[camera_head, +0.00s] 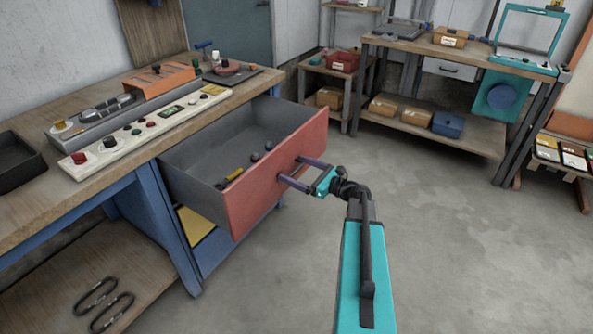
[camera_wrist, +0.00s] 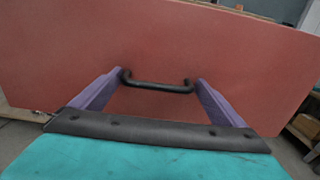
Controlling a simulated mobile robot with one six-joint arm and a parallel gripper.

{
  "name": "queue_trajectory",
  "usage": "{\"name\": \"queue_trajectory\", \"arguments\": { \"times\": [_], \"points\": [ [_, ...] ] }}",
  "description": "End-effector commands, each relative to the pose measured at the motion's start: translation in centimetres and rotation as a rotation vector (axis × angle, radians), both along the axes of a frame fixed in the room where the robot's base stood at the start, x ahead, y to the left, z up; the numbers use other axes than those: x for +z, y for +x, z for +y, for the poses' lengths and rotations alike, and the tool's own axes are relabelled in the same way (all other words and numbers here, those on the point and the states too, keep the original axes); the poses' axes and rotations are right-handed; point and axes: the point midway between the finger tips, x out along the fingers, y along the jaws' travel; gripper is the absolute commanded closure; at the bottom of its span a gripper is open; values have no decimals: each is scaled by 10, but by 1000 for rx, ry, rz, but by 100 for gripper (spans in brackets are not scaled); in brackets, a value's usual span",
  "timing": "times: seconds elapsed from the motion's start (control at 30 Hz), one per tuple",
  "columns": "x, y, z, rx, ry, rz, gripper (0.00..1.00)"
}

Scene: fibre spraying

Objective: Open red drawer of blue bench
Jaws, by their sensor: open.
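The red drawer (camera_head: 268,181) of the blue bench (camera_head: 156,213) is pulled well out, and its grey inside shows a yellow-handled tool and a few small items. Its black handle (camera_wrist: 157,86) shows in the wrist view, crossing between the two purple fingers. My gripper (camera_head: 297,170) is open at the drawer's red front, one finger on each side of the handle. In the wrist view my gripper (camera_wrist: 160,88) has its fingertips close to the red front (camera_wrist: 160,45). I cannot tell whether the fingers touch the handle.
The bench top (camera_head: 40,205) carries a control panel (camera_head: 140,128), an orange-topped box (camera_head: 160,80) and a black tray (camera_head: 16,163). A second workbench (camera_head: 440,50) with boxes stands at the back right. The grey floor (camera_head: 450,240) to the right of my arm is clear.

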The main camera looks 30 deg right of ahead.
Motion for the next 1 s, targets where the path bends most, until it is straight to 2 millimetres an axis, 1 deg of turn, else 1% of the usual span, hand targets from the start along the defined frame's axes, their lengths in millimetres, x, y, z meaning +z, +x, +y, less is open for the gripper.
{"name": "queue_trajectory", "arguments": {
  "times": [0.17,0.37,1.0],
  "points": [
    [0,-5,-2,1,1,0,6],
    [0,-23,-9,-2,1,0,6],
    [0,-107,-46,-2,0,0,6]
  ]
}}
